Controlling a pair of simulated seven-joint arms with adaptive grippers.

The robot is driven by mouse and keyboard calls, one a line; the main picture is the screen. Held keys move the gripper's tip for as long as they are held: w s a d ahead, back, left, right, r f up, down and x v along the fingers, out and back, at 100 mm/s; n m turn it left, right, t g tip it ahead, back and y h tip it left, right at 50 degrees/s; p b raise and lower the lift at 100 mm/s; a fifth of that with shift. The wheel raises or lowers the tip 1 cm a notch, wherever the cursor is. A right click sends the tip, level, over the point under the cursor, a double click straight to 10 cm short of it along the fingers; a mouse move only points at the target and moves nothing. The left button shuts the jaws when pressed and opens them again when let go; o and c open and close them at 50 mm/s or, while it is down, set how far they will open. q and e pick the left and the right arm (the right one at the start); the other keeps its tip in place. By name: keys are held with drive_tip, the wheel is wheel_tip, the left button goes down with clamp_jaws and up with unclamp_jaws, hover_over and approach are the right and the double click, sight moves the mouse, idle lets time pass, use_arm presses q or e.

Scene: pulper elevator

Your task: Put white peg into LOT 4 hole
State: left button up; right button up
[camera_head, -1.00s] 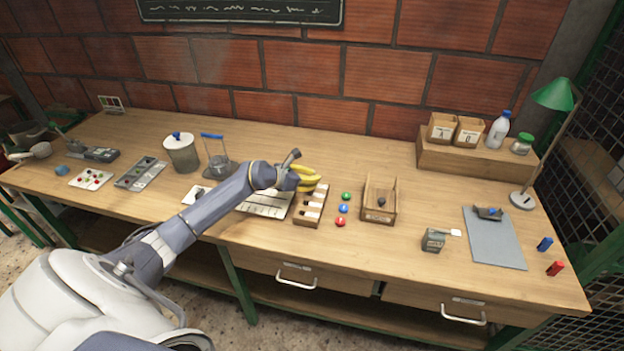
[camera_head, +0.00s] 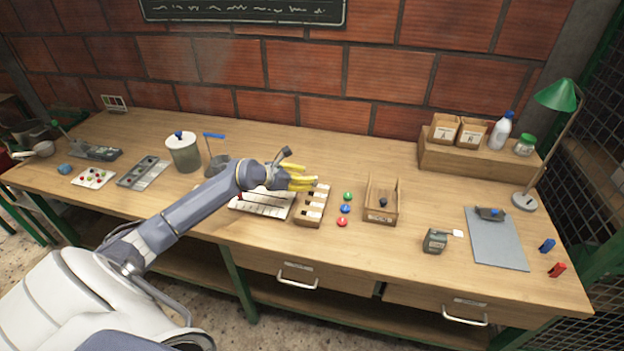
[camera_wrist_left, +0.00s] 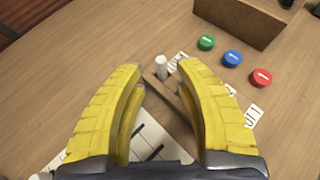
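My left gripper (camera_head: 303,178) has yellow fingers and hangs over the far end of a brown wooden block with white labels (camera_head: 323,189). In the left wrist view the gripper (camera_wrist_left: 157,66) is open, with a clear gap between its fingers. The white peg (camera_wrist_left: 161,67) stands upright at the block's end, in line with that gap. I cannot tell whether the fingertips are level with it. The block (camera_wrist_left: 158,88) is partly hidden by the right-hand finger. Its labels are too small or covered to read, so I cannot pick out LOT 4. My right gripper is not in view.
Green (camera_head: 348,196), blue (camera_head: 345,209) and red (camera_head: 342,222) round buttons lie right of the block. An open wooden box (camera_head: 381,216) stands beyond them. A white marked board (camera_head: 262,205) lies left of the block. The table's front middle is clear.

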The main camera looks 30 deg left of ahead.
use_arm(q)
drive_tip(key=v, duration=0.7)
drive_tip(key=shift+s, duration=0.3)
drive_tip(key=shift+r, duration=0.15)
